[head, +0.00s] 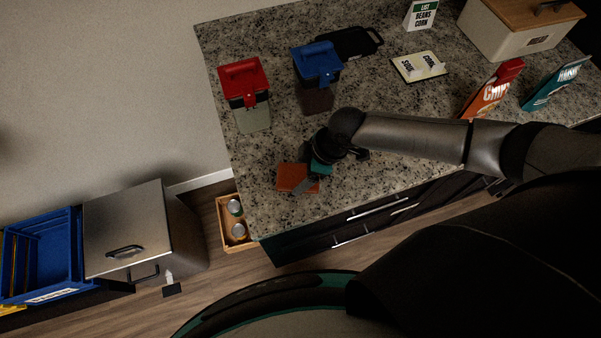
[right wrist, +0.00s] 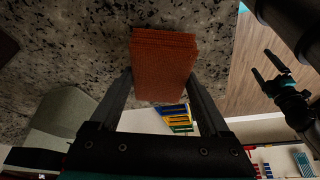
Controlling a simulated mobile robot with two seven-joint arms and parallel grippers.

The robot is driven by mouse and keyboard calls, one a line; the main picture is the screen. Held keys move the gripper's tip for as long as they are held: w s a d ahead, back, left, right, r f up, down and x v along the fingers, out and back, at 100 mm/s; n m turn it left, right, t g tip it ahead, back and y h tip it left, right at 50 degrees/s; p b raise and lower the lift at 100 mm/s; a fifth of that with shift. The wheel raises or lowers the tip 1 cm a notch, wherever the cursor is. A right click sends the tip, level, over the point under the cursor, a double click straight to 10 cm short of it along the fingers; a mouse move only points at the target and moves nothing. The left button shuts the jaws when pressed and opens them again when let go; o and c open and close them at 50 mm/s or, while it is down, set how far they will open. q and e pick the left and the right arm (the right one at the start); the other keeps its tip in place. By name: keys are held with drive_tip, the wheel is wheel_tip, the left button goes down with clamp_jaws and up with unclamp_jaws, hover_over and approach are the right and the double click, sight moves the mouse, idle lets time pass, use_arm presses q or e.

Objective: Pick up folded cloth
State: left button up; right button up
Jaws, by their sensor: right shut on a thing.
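The folded cloth (head: 290,176) is an orange-brown, layered block near the counter's front left corner in the head view. In the right wrist view the cloth (right wrist: 163,55) sits between the two fingers. My right gripper (head: 305,180) is shut on it; in the right wrist view the fingers of this gripper (right wrist: 160,76) press on its two sides. Whether the cloth touches the counter is hard to tell. My left gripper (right wrist: 263,65) shows at the right of the right wrist view, its fingers apart and empty, away from the cloth.
On the speckled counter (head: 270,150) stand a red-lidded container (head: 244,80), a blue-lidded container (head: 317,62), a black tray (head: 345,42), a card (head: 418,66), an orange packet (head: 490,90) and a bread box (head: 520,30).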

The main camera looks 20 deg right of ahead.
sight(301, 175)
wheel_tip(301, 175, up, 19)
drive_tip(key=shift+p, duration=0.45)
drive_tip(key=shift+r, duration=0.1)
drive_tip(key=o, duration=1)
drive_tip(key=c, duration=0.7)
